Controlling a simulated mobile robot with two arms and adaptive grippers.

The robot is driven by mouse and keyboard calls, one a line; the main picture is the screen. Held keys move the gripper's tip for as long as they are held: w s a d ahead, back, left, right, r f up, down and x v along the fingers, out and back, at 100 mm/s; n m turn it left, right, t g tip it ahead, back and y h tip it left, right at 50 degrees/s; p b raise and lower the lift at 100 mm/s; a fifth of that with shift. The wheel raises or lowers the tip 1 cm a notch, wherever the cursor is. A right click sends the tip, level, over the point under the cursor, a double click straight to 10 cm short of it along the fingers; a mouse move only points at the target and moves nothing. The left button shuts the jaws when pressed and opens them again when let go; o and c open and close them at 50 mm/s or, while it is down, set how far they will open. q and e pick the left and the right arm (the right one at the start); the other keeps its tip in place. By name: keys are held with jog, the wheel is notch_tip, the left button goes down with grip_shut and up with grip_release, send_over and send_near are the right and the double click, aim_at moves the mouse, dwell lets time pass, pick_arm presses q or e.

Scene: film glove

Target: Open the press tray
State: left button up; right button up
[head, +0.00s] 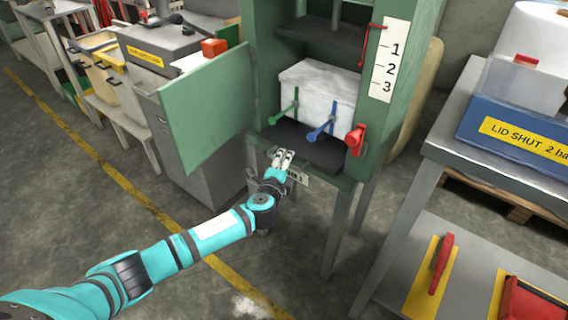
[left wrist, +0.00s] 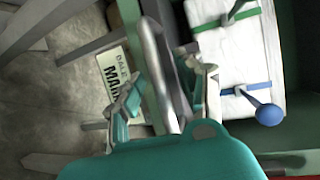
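The green press (head: 268,60) stands at centre with its door (head: 205,105) swung open to the left. Its dark tray (head: 322,155) lies at the bottom of the chamber, under a white bale (head: 318,88) with a green and a blue strap. My left gripper (head: 282,158) is at the tray's front edge. In the left wrist view, a grey metal bar (left wrist: 160,65) runs between the fingers of my left gripper (left wrist: 165,85). The fingers look apart, with gaps beside the bar; contact is unclear. My right gripper is not in view.
A red knob (head: 355,138) is on the press's right post and a red lever (head: 373,38) is above it. A metal table (head: 455,130) with a blue bin (head: 515,135) stands at right. A grey cabinet (head: 185,130) stands behind the door. The floor in front is clear.

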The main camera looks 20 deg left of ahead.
pick_arm(q)
grip_shut()
jog(key=shift+s+f, duration=0.15)
dwell(0.4)
